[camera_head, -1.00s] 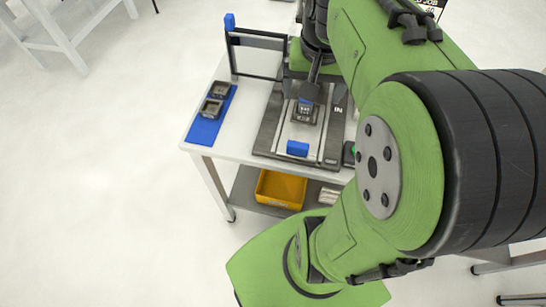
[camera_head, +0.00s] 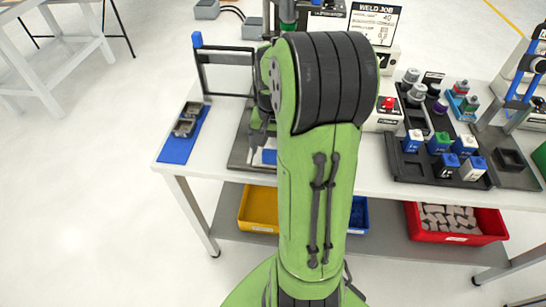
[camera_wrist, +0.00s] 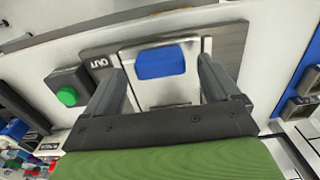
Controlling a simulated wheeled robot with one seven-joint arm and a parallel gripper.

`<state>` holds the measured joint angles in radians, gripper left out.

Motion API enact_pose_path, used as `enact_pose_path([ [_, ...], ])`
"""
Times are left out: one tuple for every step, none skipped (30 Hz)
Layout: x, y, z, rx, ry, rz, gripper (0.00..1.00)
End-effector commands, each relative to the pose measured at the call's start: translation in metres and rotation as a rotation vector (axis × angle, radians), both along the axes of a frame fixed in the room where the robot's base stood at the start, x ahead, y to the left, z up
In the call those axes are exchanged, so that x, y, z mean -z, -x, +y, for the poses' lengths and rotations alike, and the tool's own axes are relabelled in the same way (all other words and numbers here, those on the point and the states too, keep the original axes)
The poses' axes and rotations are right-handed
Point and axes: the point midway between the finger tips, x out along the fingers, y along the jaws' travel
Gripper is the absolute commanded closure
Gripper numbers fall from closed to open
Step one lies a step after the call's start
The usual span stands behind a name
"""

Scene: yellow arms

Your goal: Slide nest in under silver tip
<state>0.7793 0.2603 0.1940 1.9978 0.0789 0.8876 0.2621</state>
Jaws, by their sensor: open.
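The slide fixture's dark base (camera_head: 238,152) stands on the white table, mostly behind my arm in the head view. Its blue handle (camera_head: 269,156) shows partly at the front. In the wrist view the handle (camera_wrist: 161,62) sits on a silver slide plate (camera_wrist: 190,48), near the "OUT" mark on the base (camera_wrist: 232,45). My gripper (camera_wrist: 160,70) is open, with one finger to each side of the handle in the picture. Contact cannot be told. In the head view, one grey finger shows beside my arm. The nest and the silver tip are hidden.
A blue mat (camera_head: 176,150) with two dark square parts (camera_head: 184,128) lies left of the fixture. A green button box (camera_wrist: 67,97) stands beside the base. A dark frame (camera_head: 225,58) rises behind. Trays of blocks (camera_head: 410,165) are at right. Bins (camera_head: 258,207) sit below.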

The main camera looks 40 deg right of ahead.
Motion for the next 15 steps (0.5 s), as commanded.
enact_pose_path([
  [0.012, 0.001, 0.000, 0.001, -0.002, 0.001, 0.11],
  [0.016, 0.000, 0.000, 0.001, -0.002, 0.001, 0.11],
  [0.021, 0.000, 0.000, 0.000, -0.001, 0.001, 0.11],
  [0.023, 0.000, 0.000, 0.000, -0.001, 0.001, 0.11],
  [0.025, 0.000, 0.000, 0.000, -0.001, 0.001, 0.11],
  [0.027, 0.000, 0.000, -0.001, -0.001, 0.001, 0.11],
  [0.027, 0.000, 0.000, -0.001, 0.000, 0.000, 0.11],
  [0.027, 0.000, 0.000, -0.001, 0.000, 0.000, 0.11],
  [0.027, 0.000, 0.000, -0.001, 0.000, -0.001, 0.11],
  [0.027, 0.000, 0.000, -0.001, 0.000, -0.001, 0.11],
  [0.027, 0.000, 0.000, -0.001, 0.000, -0.001, 0.11],
  [0.027, 0.000, 0.000, -0.001, 0.000, -0.001, 0.11],
  [0.027, 0.000, 0.000, -0.001, 0.000, -0.001, 0.11],
  [0.027, 0.000, 0.000, -0.001, 0.000, -0.001, 0.12],
  [0.027, 0.000, 0.000, -0.001, 0.000, -0.001, 0.18],
])
